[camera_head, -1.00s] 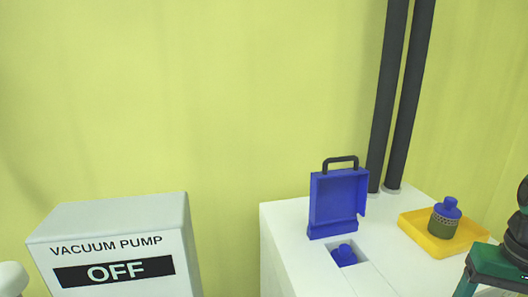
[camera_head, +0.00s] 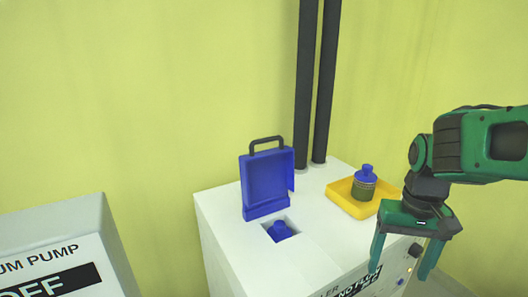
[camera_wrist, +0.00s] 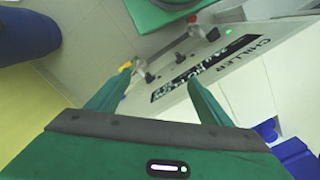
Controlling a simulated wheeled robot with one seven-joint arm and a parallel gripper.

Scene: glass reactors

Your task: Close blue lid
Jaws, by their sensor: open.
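The blue lid (camera_head: 267,182) stands upright, open, on top of the white chiller (camera_head: 225,215), with a black handle (camera_head: 266,143) at its upper edge. In front of it is a square opening with a blue cap (camera_head: 279,231) inside. My gripper (camera_head: 401,272) is open and empty, fingers pointing down, to the right of the lid and in front of the chiller. In the wrist view my gripper's fingers (camera_wrist: 158,92) are spread over the chiller's labelled front panel (camera_wrist: 200,70). Blue parts show at that view's lower right (camera_wrist: 296,158); I cannot tell which parts they are.
A yellow tray (camera_head: 341,197) holding a blue-capped bottle (camera_head: 364,184) sits on the chiller's right side. Two black pipes (camera_head: 315,80) rise behind the lid. A vacuum pump box marked OFF (camera_head: 60,250) stands at left.

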